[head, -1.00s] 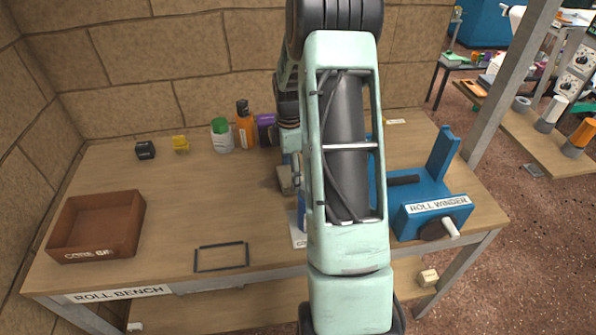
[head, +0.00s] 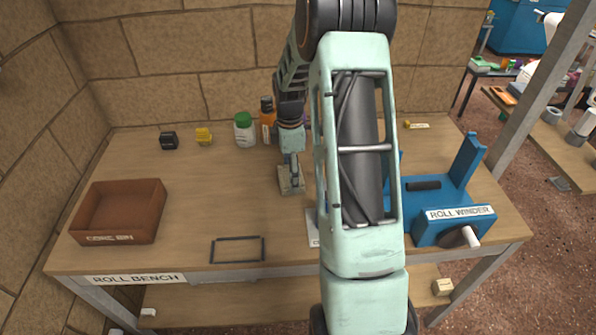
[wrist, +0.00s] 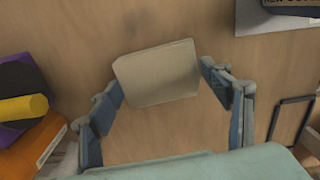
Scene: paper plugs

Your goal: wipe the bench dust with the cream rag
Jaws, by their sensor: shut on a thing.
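The cream rag (head: 291,183) is a small folded pad on the wooden roll bench (head: 185,200), left of the blue winder. My gripper (head: 292,170) is above it with its fingers pointing down. In the wrist view the rag (wrist: 157,73) sits between the two fingertips, and the gripper is shut on it. The rag appears to lie flat against the bench top. A faint dark smudge, dust or shadow, shows just beyond the rag's edge in the wrist view (wrist: 150,43). My arm hides part of the bench to the right of the rag.
A brown core bin (head: 118,212) stands at the left. A thin dark frame (head: 238,250) lies near the front edge. The blue roll winder (head: 440,205) stands at the right. Bench left of the rag is clear.

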